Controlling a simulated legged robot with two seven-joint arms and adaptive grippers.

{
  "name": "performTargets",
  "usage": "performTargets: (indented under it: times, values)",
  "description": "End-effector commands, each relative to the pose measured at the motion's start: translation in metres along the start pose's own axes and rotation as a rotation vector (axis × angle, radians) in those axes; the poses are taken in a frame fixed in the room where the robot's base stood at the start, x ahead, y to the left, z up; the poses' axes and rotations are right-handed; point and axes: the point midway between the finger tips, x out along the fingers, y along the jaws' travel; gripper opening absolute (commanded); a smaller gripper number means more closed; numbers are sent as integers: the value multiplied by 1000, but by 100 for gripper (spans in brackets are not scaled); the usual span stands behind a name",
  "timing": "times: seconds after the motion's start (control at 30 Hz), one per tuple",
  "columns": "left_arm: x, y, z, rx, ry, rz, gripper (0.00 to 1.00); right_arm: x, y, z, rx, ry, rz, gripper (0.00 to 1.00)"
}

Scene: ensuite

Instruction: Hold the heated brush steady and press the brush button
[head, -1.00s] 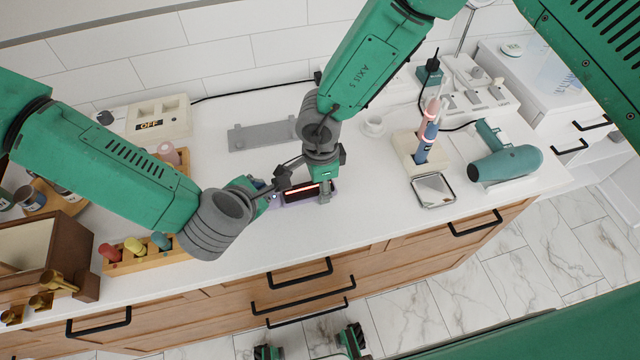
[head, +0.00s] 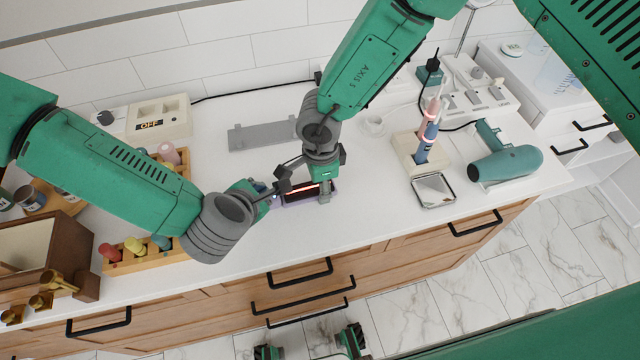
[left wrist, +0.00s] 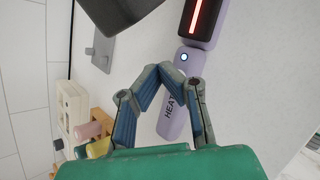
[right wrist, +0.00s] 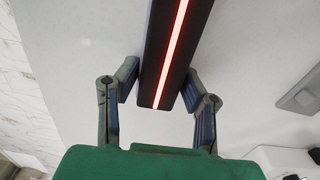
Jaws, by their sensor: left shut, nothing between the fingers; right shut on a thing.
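The heated brush (head: 301,189) lies near the counter's front edge. It has a lilac handle and a black head with a glowing red strip. In the left wrist view its handle (left wrist: 171,117) carries partly hidden lettering, and the round brush button (left wrist: 184,57) glows bluish white. My left gripper (head: 272,194) is shut and empty over the handle; its fingertips (left wrist: 167,72) appear just beside the button, and contact cannot be told. My right gripper (head: 325,192) is shut on the brush's black head, with fingers on both sides (right wrist: 161,86) in the right wrist view.
A grey flat stand (head: 262,134) lies behind the brush. A wooden rack with coloured pegs (head: 150,254) and a brown box (head: 45,250) stand at left. A toothbrush holder (head: 408,150), mirror (head: 434,190) and teal hair dryer (head: 506,164) stand at right. The front-middle counter is clear.

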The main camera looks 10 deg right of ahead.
Motion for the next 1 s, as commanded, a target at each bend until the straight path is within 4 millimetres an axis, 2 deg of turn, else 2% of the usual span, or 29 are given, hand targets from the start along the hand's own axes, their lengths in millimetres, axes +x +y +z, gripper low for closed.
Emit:
performTargets:
  times: [0.67, 1.0]
  values:
    - [5, -3, -4, 0, 1, 0, 0, 0, 0, 0, 0, 0, -1, 0]
    - [-4, 4, 3, 0, 0, 1, 0, 0, 0, 0, 1, 0, -1, 0]
